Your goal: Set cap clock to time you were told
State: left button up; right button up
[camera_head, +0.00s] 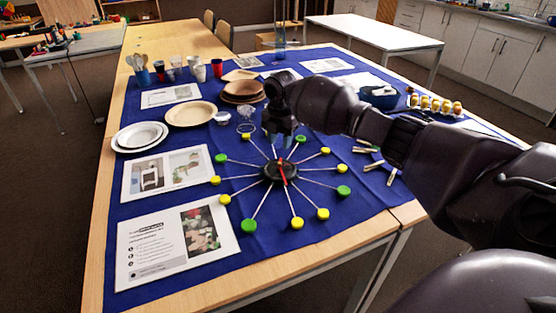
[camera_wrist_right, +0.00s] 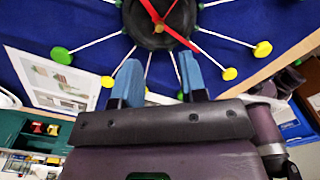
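The cap clock lies on the blue cloth. Its black hub (camera_head: 270,172) carries red hands (camera_head: 284,174), and white sticks radiate to yellow and green caps. In the right wrist view the hub (camera_wrist_right: 147,38) and red hands (camera_wrist_right: 180,38) show at the top, partly cut off. My right gripper (camera_head: 281,143) hangs over the far side of the clock, close to the hub. In the right wrist view its two blue fingers stand apart with nothing between them (camera_wrist_right: 161,72). I cannot tell whether they touch the clock. My left gripper is not in view.
Printed sheets (camera_head: 150,250) lie left of the clock. White plates (camera_head: 140,135), brown plates (camera_head: 191,113) and cups stand farther back. Brushes or similar tools (camera_head: 374,163) lie close on the right. Several yellow-topped items (camera_head: 435,105) stand at the right edge.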

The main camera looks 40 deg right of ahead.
aim_at(280, 163)
notch_tip(280, 163, down, 8)
jog(key=shift+r+b, duration=0.15)
jog(key=shift+b, duration=0.5)
jog(key=shift+c, duration=0.5)
grip_shut()
